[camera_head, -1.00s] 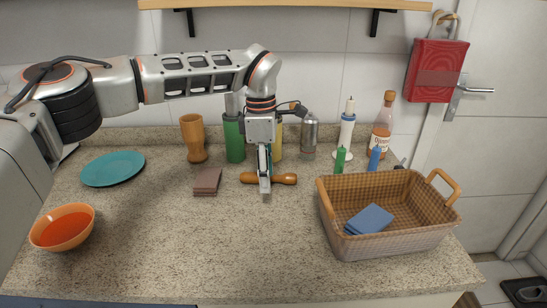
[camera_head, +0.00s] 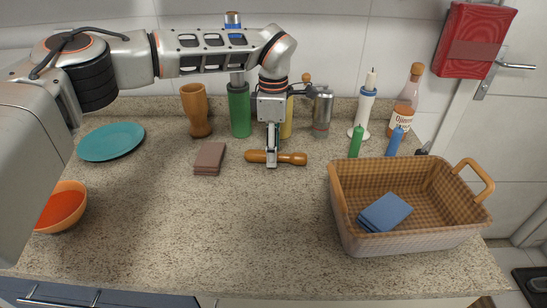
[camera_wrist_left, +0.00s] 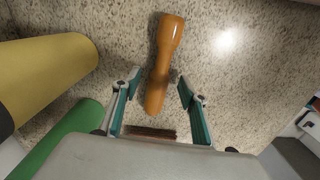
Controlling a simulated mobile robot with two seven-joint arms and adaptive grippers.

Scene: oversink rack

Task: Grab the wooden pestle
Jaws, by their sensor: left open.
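The wooden pestle (camera_head: 292,158) lies on its side on the speckled counter, left of the basket. It is orange-brown with a narrower middle. My left gripper (camera_head: 272,160) points down over the pestle's middle and hides part of it. In the left wrist view the pestle (camera_wrist_left: 162,65) extends up from between the two teal-sided fingers of the left gripper (camera_wrist_left: 157,92). The fingers are spread apart, with a gap to the pestle on each side. My right gripper is in neither view.
A wicker basket (camera_head: 345,230) holding blue cloths (camera_head: 385,212) stands at right. Brown blocks (camera_head: 209,158) lie left of the pestle. A green bottle (camera_head: 239,112), wooden cup (camera_head: 195,110) and metal shaker (camera_head: 322,112) stand behind. The front counter is clear.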

